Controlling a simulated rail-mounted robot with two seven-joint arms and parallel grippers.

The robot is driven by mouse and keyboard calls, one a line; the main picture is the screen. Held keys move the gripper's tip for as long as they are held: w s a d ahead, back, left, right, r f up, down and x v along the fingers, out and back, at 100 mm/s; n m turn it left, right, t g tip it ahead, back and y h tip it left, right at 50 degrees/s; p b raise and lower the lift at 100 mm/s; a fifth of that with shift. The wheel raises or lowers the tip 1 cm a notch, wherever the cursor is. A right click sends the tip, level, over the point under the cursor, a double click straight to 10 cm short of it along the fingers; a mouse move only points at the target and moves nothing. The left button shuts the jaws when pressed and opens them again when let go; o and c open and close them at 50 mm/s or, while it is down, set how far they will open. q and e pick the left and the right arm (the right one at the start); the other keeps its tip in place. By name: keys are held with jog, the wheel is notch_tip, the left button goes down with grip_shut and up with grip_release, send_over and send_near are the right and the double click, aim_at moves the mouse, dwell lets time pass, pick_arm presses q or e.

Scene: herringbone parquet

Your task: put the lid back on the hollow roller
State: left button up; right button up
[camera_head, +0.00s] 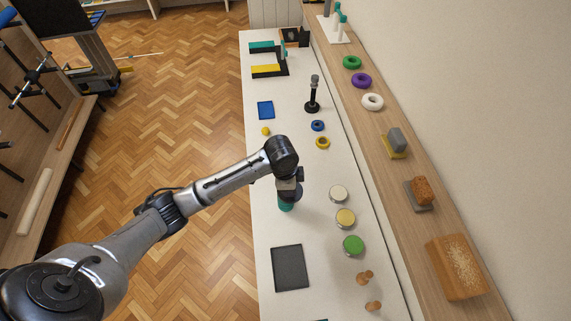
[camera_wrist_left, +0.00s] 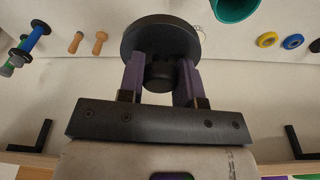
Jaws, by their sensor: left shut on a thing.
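A dark round lid (camera_wrist_left: 160,34) with a knob is in my left gripper (camera_wrist_left: 160,82), whose purple fingers are shut on both sides of the knob. In the head view my left gripper (camera_head: 291,180) is over the white table, and the dark lid (camera_head: 296,193) is partly hidden below it. The teal hollow roller (camera_head: 285,206) shows just below the lid in the head view. In the wrist view the roller (camera_wrist_left: 235,9) is at the top edge, apart from the lid and cut off by the frame. My right gripper is not in view.
A dark grey tray (camera_head: 290,268) lies in front on the table (camera_head: 262,215). White, yellow and green round pieces (camera_head: 353,245) stand to the right, with wooden pegs (camera_head: 373,306) nearer. Blue and yellow rings (camera_head: 322,143) and a black upright stand (camera_head: 313,95) are behind.

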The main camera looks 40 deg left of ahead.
pick_arm(q)
jog(key=w+a+f+m+g+b, duration=0.1)
jog(key=w+a+f+m+b, duration=0.1)
jog(key=w+a+f+m, duration=0.2)
jog(key=w+a+m, duration=0.3)
jog(key=w+a, duration=0.1)
jog(key=shift+a+f+b, duration=0.15)
jog(key=shift+a+b, duration=0.05)
jog(key=shift+b, duration=0.15)
notch_tip(320, 180, down, 6)
jog(key=b, duration=0.5)
dwell(0.4)
dwell(0.4)
dwell(0.3)
jog(key=shift+p, duration=0.5)
